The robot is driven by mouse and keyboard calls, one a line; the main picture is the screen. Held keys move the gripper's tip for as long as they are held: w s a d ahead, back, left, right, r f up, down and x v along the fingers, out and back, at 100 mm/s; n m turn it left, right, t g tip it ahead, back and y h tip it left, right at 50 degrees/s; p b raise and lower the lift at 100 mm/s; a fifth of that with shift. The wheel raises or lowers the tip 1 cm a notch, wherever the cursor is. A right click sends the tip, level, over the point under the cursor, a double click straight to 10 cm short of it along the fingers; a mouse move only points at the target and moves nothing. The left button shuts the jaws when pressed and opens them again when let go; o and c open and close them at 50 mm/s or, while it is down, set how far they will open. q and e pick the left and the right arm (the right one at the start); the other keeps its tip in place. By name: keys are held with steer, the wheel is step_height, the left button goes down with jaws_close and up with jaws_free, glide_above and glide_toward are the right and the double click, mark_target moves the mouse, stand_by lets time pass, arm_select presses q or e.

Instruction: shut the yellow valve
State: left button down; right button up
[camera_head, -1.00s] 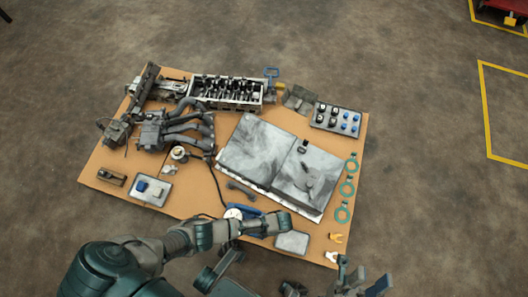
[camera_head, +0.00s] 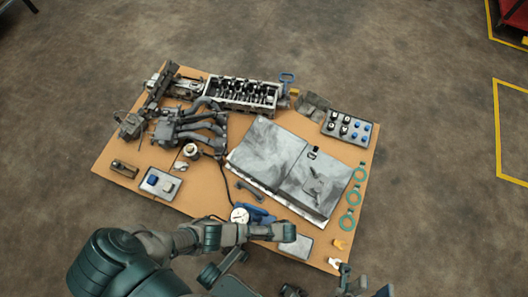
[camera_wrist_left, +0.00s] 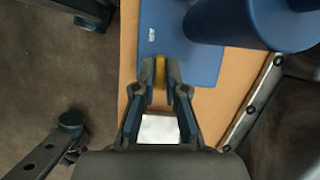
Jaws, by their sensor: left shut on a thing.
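In the left wrist view my left gripper (camera_wrist_left: 160,92) is shut on a narrow yellow piece (camera_wrist_left: 160,72), which looks like the valve's handle. It sits against a blue plate (camera_wrist_left: 205,62) beside a large blue cylinder (camera_wrist_left: 250,22). In the head view my left forearm covers this gripper and the yellow piece. A blue unit (camera_head: 258,214) with a round white dial (camera_head: 239,215) shows just beyond that forearm. My right gripper (camera_head: 366,287) is at the bottom edge, partly cut off, with its fingers apart and nothing visible between them.
Engine parts (camera_head: 240,93), grey panels (camera_head: 268,150), teal rings (camera_head: 349,220) and small trays (camera_head: 160,184) crowd the brown board (camera_head: 110,185). Open floor (camera_head: 430,170) lies to the right.

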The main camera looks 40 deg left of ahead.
arm_select(q)
steer(key=shift+m, duration=0.5)
steer(key=c, duration=1.2)
jaws_free()
steer(key=v, duration=1.2)
steer(key=shift+s, duration=0.15)
steer(key=shift+d+f, duration=0.1)
